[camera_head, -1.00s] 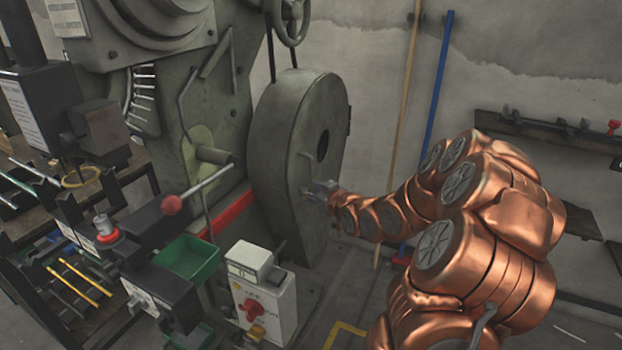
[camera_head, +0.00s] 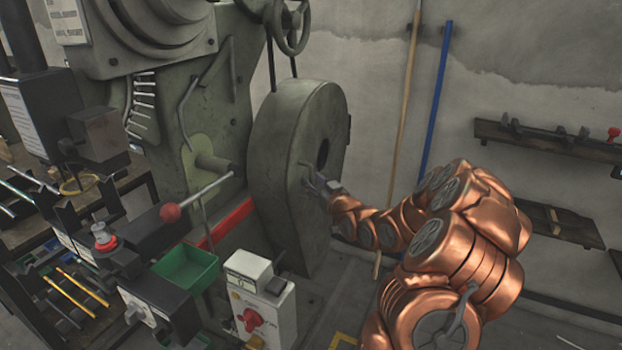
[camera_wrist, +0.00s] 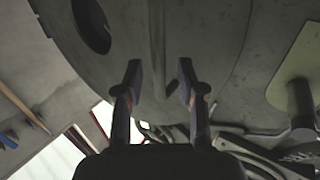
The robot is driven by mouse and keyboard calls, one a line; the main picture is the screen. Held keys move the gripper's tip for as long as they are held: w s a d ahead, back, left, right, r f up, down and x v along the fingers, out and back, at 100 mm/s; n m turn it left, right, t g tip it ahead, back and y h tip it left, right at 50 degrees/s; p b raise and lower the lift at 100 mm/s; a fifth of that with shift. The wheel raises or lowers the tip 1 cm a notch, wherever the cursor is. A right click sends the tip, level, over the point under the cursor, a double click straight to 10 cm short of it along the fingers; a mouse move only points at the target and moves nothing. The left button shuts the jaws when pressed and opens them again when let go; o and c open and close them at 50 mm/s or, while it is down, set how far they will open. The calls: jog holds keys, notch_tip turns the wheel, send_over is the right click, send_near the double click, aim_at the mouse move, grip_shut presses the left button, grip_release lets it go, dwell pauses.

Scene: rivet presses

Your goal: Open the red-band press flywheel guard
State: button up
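The flywheel guard (camera_head: 275,165) is a large grey-green rounded housing on the right side of the press, with a dark round hole in its face. It looks closed against the press. A red band (camera_head: 228,222) runs along the press base beside it. A thin bent handle (camera_head: 304,166) sits on the guard's face. My gripper (camera_head: 314,183) is at this handle, low on the face. In the wrist view my gripper (camera_wrist: 161,72) is open, fingers apart, with the bar-like handle (camera_wrist: 171,97) showing between them. I cannot tell whether either finger touches it.
A white control box (camera_head: 262,300) with a red knob stands in front of the guard. A green bin (camera_head: 187,265) and a red-knobbed lever (camera_head: 205,193) are to its left. A blue pole (camera_head: 437,105) and wooden pole (camera_head: 403,115) lean on the back wall.

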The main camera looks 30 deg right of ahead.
jog(key=shift+w+d+r, duration=0.1)
jog(key=shift+w, duration=0.95)
jog(key=shift+c, duration=0.3)
grip_shut()
